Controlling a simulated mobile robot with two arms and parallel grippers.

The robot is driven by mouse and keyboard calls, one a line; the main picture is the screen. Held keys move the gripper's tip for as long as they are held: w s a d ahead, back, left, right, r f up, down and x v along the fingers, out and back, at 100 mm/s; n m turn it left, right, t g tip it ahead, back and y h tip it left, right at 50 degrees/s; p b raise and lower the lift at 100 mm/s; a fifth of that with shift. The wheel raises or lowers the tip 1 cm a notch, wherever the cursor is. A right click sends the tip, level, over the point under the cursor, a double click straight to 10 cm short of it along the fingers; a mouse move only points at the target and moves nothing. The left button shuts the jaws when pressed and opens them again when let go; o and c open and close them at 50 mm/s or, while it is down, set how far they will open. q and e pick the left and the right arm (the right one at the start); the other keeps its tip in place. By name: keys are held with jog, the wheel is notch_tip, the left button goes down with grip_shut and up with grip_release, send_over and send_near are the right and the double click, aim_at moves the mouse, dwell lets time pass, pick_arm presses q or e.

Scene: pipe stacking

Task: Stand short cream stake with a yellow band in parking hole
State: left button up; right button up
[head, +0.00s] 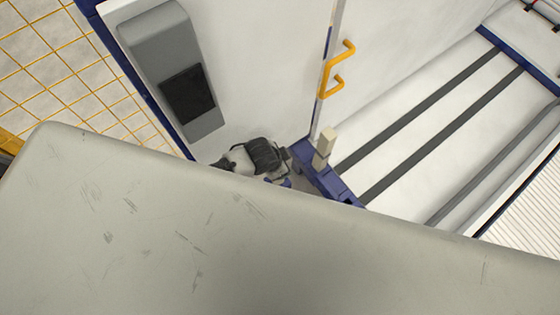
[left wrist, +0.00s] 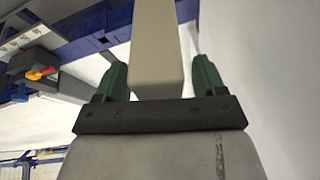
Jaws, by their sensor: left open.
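A cream square stake (head: 327,143) stands up from the corner of a blue frame (head: 325,181) in the head view. In the left wrist view a cream stake (left wrist: 156,30) reaches in from the top between the two green fingers. My left gripper (left wrist: 161,62) is open, with one finger on each side of the stake. A gap shows at the right finger; the left finger is close to the stake, and I cannot tell whether it touches. No yellow band shows. I cannot make out the parking hole. My right gripper is not in view.
A white panel with a yellow handle (head: 333,70) rises behind the stake. A white bed with dark strips (head: 430,115) lies to the right. A grey box with a dark screen (head: 188,93) is at left. A large grey surface hides the lower head view.

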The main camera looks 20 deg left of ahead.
pick_arm(q)
jog(key=shift+d+f, duration=0.1)
jog(key=shift+f, duration=0.1)
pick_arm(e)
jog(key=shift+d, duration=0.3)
